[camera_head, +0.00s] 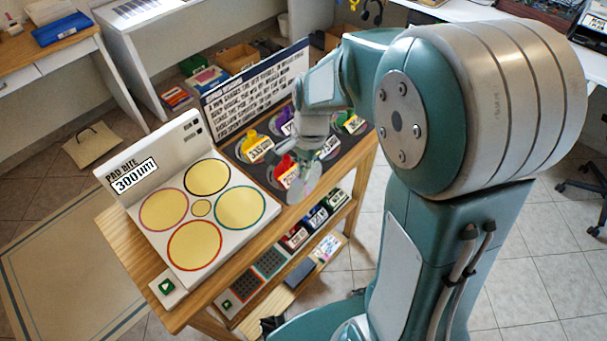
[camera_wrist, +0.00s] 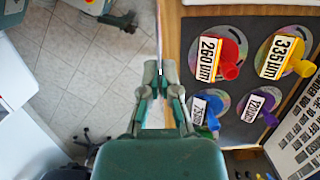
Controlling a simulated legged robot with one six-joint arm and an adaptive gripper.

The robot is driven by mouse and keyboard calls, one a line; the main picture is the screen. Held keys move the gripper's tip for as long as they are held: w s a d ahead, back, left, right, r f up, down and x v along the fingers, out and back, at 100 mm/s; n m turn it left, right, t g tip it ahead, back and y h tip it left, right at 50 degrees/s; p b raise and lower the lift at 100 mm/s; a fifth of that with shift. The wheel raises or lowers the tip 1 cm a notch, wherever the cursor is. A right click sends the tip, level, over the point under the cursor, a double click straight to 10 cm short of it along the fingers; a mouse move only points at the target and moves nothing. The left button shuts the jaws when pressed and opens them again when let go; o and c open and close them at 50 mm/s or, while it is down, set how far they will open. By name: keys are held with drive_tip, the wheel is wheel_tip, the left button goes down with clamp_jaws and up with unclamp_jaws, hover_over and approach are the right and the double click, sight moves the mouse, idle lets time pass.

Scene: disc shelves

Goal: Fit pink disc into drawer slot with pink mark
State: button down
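In the head view a thin, shiny disc (camera_head: 301,190) with a small pink patch hangs upright below my gripper (camera_head: 309,165), near the front edge of the wooden stand. In the wrist view my gripper (camera_wrist: 163,82) is closed on a thin edge-on sheet (camera_wrist: 158,38), which looks like this disc. The slotted units with colored marks (camera_head: 295,237) sit on the shelf below the stand's top. A light box with pinkish marks (camera_head: 327,247) is on the lower shelf; I cannot tell whether it is the pink-marked slot.
The dark board holds the red disc (camera_wrist: 218,58), yellow disc (camera_wrist: 283,57), purple disc (camera_wrist: 260,103) and blue disc (camera_wrist: 206,109). A green disc (camera_head: 351,122) is at its far end. A white panel with colored circles (camera_head: 240,206) is at left. Open floor (camera_head: 515,255) lies at right.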

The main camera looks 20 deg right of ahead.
sight(305, 184)
drive_tip(key=shift+w+a+f, duration=0.1)
drive_tip(key=shift+w+f, duration=0.15)
drive_tip(key=shift+f, duration=0.55)
drive_tip(key=shift+w+f, duration=0.2)
drive_tip(key=shift+f, duration=0.55)
drive_tip(key=shift+w+a+f, duration=0.1)
drive_tip(key=shift+w+f, duration=0.15)
drive_tip(key=shift+f, duration=0.55)
drive_tip(key=shift+f, duration=0.2)
drive_tip(key=c, duration=0.8)
unclamp_jaws()
